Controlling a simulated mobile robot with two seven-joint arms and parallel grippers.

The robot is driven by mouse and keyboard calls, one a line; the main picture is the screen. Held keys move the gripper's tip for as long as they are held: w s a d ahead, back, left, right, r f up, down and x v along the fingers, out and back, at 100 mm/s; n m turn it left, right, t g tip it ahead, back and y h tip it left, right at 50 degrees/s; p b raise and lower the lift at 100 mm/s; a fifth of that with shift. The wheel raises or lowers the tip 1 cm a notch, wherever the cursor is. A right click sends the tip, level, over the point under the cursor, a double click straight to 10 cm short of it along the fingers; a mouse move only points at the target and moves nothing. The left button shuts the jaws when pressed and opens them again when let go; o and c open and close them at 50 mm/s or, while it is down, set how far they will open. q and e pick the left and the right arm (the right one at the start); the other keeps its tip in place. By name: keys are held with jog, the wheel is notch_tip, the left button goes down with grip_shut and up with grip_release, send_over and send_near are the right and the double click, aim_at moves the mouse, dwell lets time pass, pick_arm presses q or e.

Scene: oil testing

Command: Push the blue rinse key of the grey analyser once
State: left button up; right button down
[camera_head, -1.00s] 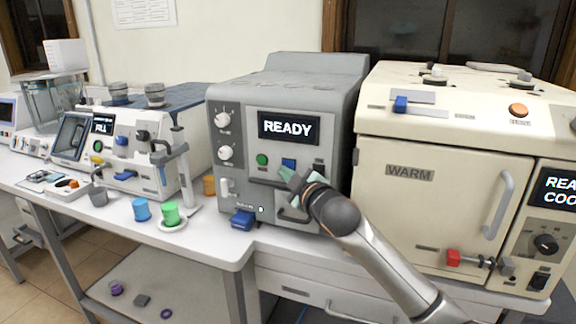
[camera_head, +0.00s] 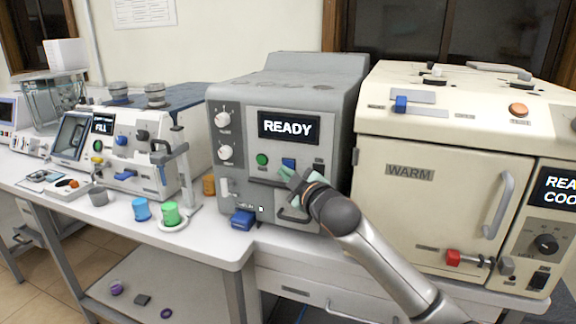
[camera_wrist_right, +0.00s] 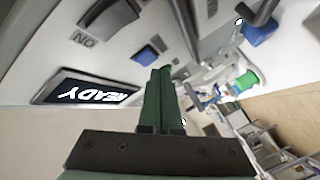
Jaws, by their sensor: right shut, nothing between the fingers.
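The grey analyser (camera_head: 335,100) stands in the middle of the head view, and its screen reads READY. The blue key (camera_head: 288,163) is on its front panel under the screen, right of a green button (camera_head: 262,160). The blue key also shows in the right wrist view (camera_wrist_right: 145,55), just beyond the fingertips. My right gripper (camera_head: 287,177) is shut and empty, with its green fingers close in front of the panel, just below the blue key. In the right wrist view the fingertips (camera_wrist_right: 160,70) lie beside the key; I cannot tell whether they touch it. My left gripper is not in view.
A cream oven (camera_head: 440,190) marked WARM stands to the right. A white instrument (camera_head: 130,150) stands to the left. Blue (camera_head: 141,209) and green (camera_head: 170,213) cups stand on the bench, and a blue block (camera_head: 242,220) sits at the analyser's foot.

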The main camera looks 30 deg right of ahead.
jog(key=shift+d, duration=0.1)
dwell(0.7)
jog(key=shift+w+d+p, duration=0.25)
jog(key=shift+w+p, duration=0.05)
jog(key=shift+p, duration=0.05)
jog(key=shift+w+d, duration=0.25)
jog(key=shift+d, duration=0.05)
dwell(0.6)
jog(key=shift+d+r+p, duration=0.25)
jog(key=shift+r+p, duration=0.1)
jog(key=shift+r, duration=0.05)
dwell(0.6)
jog(key=shift+a, duration=0.1)
jog(key=shift+s+a+f+p, duration=0.2)
jog(key=shift+a+p, duration=0.05)
jog(key=shift+p, duration=0.05)
jog(key=shift+s+a+f, duration=0.1)
jog(key=shift+s+a, duration=0.1)
jog(key=shift+a, duration=0.15)
